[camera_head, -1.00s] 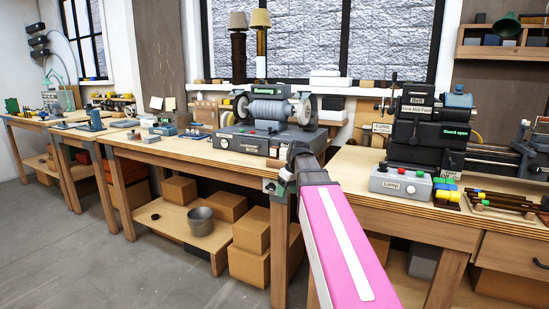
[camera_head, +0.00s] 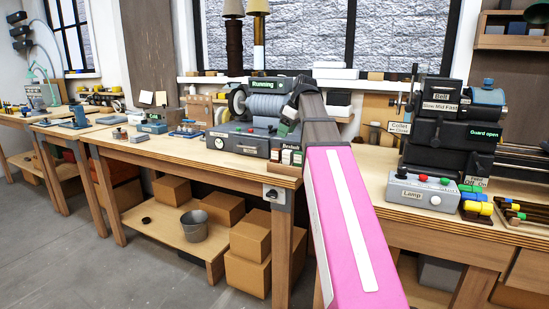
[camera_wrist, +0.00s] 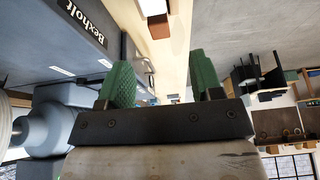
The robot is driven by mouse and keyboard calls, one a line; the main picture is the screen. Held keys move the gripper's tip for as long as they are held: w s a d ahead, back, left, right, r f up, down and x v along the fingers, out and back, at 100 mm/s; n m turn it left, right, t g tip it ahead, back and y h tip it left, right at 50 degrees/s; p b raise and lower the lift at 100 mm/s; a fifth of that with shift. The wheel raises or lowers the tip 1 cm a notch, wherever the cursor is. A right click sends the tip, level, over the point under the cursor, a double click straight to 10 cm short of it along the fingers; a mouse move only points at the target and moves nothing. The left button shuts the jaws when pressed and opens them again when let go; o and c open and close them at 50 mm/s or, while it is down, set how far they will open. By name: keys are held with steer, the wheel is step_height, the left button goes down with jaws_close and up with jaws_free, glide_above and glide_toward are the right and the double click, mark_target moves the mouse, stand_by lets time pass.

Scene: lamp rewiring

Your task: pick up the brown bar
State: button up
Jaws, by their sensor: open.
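My gripper (camera_head: 288,122) is in front of the right end of the bench grinder, above the bench. In the wrist view, its two green fingers (camera_wrist: 164,84) stand apart with nothing between them. Small brown-and-white blocks (camera_head: 287,157) stand at the bench's front edge below my gripper. A brown piece with a white face (camera_wrist: 158,27) shows beyond the fingers in the wrist view. I cannot tell whether one of these is the brown bar. Dark brown rods (camera_head: 515,213) with coloured parts lie on the right bench, away from my gripper.
The grinder (camera_head: 240,142), marked "Running", is close beside my gripper; its "Bexholt" casing fills the wrist view's left (camera_wrist: 75,35). A grey lamp control box (camera_head: 422,190) and a lathe (camera_head: 435,140) stand at right. The left bench (camera_head: 130,148) has some bare top.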

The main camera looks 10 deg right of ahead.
mark_target(277, 149)
steer(key=x, duration=0.5)
steer(key=shift+x, duration=2.8)
steer(key=shift+w+r, duration=0.1)
steer(key=shift+w, duration=0.05)
jaws_close()
